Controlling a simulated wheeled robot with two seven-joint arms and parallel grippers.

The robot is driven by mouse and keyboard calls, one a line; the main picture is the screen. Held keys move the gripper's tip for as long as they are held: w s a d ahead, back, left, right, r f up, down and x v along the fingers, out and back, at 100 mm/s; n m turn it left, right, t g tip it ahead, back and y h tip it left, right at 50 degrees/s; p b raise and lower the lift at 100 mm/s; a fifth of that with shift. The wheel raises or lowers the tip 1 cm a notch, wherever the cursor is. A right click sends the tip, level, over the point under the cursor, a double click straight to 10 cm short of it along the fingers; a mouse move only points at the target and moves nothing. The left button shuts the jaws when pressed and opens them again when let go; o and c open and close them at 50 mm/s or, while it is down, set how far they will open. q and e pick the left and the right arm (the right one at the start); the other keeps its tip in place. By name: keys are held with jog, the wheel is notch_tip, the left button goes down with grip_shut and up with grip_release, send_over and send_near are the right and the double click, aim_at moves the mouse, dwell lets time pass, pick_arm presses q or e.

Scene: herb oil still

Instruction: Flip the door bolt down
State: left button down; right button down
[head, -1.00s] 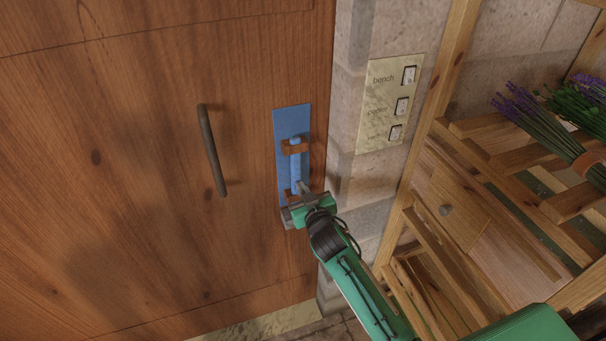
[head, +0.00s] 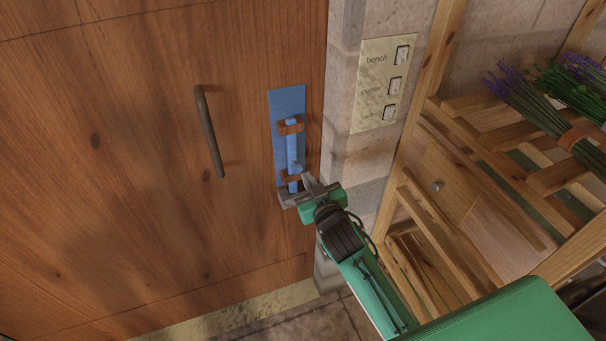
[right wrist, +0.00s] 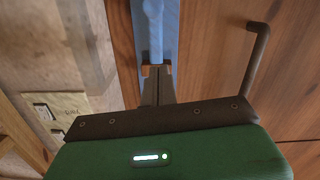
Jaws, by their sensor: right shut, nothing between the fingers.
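The door bolt is a blue rod (head: 293,146) standing upright in brown brackets on a blue plate (head: 287,101), near the right edge of the wooden door (head: 120,180). My right gripper (head: 296,191) is at the lower end of the plate, by the lower bracket, and hides part of that end. Its fingers are shut and empty. In the right wrist view the shut fingers (right wrist: 157,90) point at the lower bracket (right wrist: 155,70), with the blue rod (right wrist: 153,30) beyond. I cannot tell whether they touch it. My left gripper is not in view.
A dark door handle (head: 209,132) stands out left of the bolt. A switch panel (head: 386,84) is on the stone wall to the right. A wooden rack (head: 440,110) with lavender bundles (head: 528,95) stands further right, close to my right arm.

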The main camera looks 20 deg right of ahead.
jog(key=shift+s+r, duration=0.1)
jog(key=shift+s, duration=0.7)
jog(key=s+f+g, duration=0.3)
jog(key=s+f, duration=0.1)
jog(key=f, duration=0.9)
jog(key=s+d+f+g, duration=0.1)
jog(key=s+f+g, duration=0.15)
jog(key=f, duration=1.05)
jog(key=s+f+g, duration=0.2)
jog(key=s+f, duration=0.2)
jog(key=f, duration=0.9)
jog(key=s+d+f+g, duration=0.3)
jog(key=s+f+g, duration=0.2)
jog(key=s+f, duration=1.35)
jog(key=s+d+f+g, duration=0.1)
jog(key=s+f, duration=0.1)
jog(key=s, duration=0.8)
jog(key=s+d+f+g, duration=0.1)
jog(key=s+f+g, duration=0.1)
jog(key=s, duration=0.8)
jog(key=shift+f, duration=0.65)
jog(key=shift+w, duration=0.1)
